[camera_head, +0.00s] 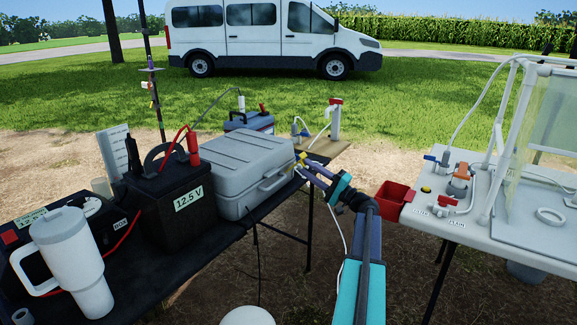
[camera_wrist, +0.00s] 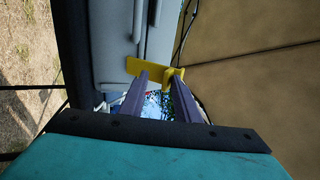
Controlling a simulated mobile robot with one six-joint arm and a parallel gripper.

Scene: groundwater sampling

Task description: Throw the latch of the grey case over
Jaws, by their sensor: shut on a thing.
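The grey case (camera_head: 236,160) stands closed on the black table, its handle side facing my arm. Its grey wall also shows in the wrist view (camera_wrist: 110,45). The yellow latch (camera_wrist: 147,69) is an angled piece against the case wall, near the right end in the head view. My gripper (camera_head: 301,163) reaches the case from the right. In the wrist view my gripper's two purple fingers (camera_wrist: 161,78) close on the latch's end, with a small gap between them farther back. The fingertips partly hide the latch.
A black 12.5 V battery (camera_head: 182,205) and a white tumbler (camera_head: 75,262) stand left of the case. Behind it are a cooler-like box (camera_head: 249,122) and a wooden board (camera_head: 325,148). A red bin (camera_head: 391,200) hangs by the white table (camera_head: 455,225) at right.

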